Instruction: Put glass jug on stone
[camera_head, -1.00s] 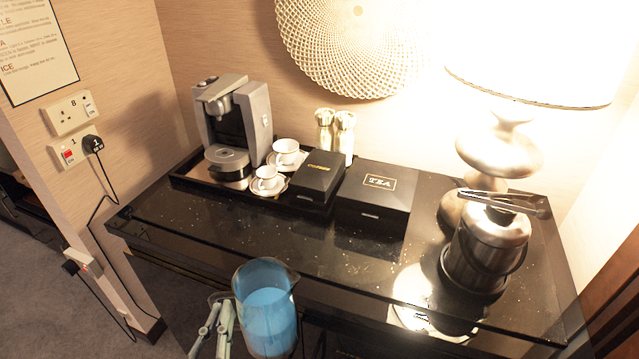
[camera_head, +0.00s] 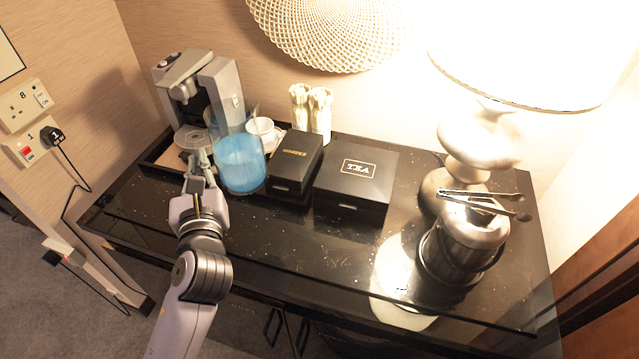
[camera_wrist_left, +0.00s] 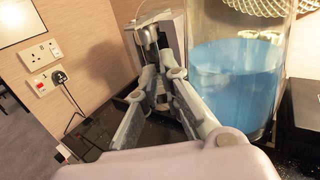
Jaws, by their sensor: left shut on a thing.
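The glass jug (camera_head: 240,172), clear with blue liquid in it, is at the front of the black tray, in front of the white cups. It stands roughly upright. My left gripper (camera_head: 199,160) is to the left of the jug, shut at its handle side. In the left wrist view the shut fingers (camera_wrist_left: 160,78) are beside the jug (camera_wrist_left: 238,85); the handle is mostly hidden. The black speckled stone top (camera_head: 290,240) lies below. I cannot tell whether the jug touches it. My right gripper is not in view.
A coffee machine (camera_head: 202,92) and a white cup (camera_head: 262,129) are behind the jug. A dark box (camera_head: 297,158) and the TEA box (camera_head: 357,178) stand to its right. An ice bucket with tongs (camera_head: 462,250) and a lamp stand at the right. The front middle is clear.

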